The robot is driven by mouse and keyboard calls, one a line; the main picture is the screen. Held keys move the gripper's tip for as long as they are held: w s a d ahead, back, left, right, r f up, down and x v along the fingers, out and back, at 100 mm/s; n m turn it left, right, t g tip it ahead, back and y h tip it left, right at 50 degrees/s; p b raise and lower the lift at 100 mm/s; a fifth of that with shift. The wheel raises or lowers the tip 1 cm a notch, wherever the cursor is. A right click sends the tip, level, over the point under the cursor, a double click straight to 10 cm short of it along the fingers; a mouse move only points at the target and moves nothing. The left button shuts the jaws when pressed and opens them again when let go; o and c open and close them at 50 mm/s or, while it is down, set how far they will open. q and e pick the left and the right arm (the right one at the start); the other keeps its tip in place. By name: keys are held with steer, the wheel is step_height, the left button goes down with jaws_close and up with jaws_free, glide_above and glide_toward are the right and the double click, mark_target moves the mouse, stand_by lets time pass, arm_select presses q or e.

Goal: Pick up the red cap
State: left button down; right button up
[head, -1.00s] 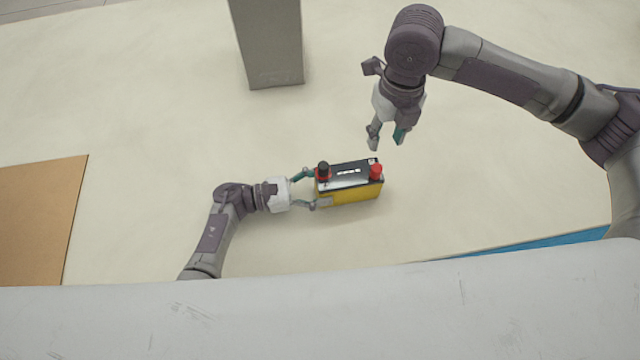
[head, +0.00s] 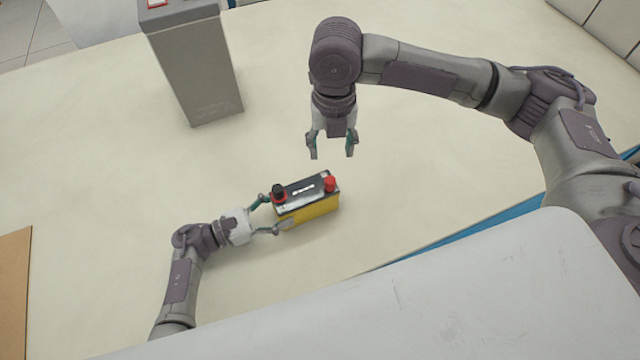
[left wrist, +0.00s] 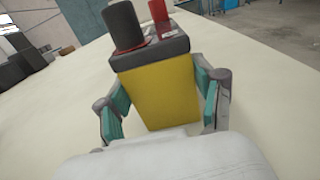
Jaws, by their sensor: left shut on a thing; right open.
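The red cap (head: 330,184) sits on the right end of the top of a yellow battery with a black lid (head: 310,209). It also shows in the left wrist view (left wrist: 159,10), behind a black cap (left wrist: 123,25). The black cap (head: 278,190) has a red ring at its base and stands on the battery's left end. My left gripper (head: 275,214) is shut on the battery's left end, one finger on each side. My right gripper (head: 332,150) is open and empty, pointing down, above and behind the battery in the picture.
A tall grey pillar-like box (head: 195,75) stands at the back left. A brown board (head: 14,290) lies at the left edge. A blue strip (head: 450,236) runs along the lower right. The pale surface around the battery is mostly clear.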

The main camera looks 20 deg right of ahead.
steer(key=m, duration=1.8)
glide_above(331, 179)
steer(key=f, duration=0.6)
steer(key=shift+w+d, duration=0.2)
steer(key=shift+w, duration=0.1)
steer(key=shift+s+a+f, duration=0.1)
steer(key=shift+s+f, duration=0.05)
steer(key=shift+f, duration=1.3)
steer(key=shift+s+a+f, duration=0.1)
steer(key=shift+s+f, duration=0.05)
steer(key=shift+f, duration=1.25)
steer(key=c, duration=0.9)
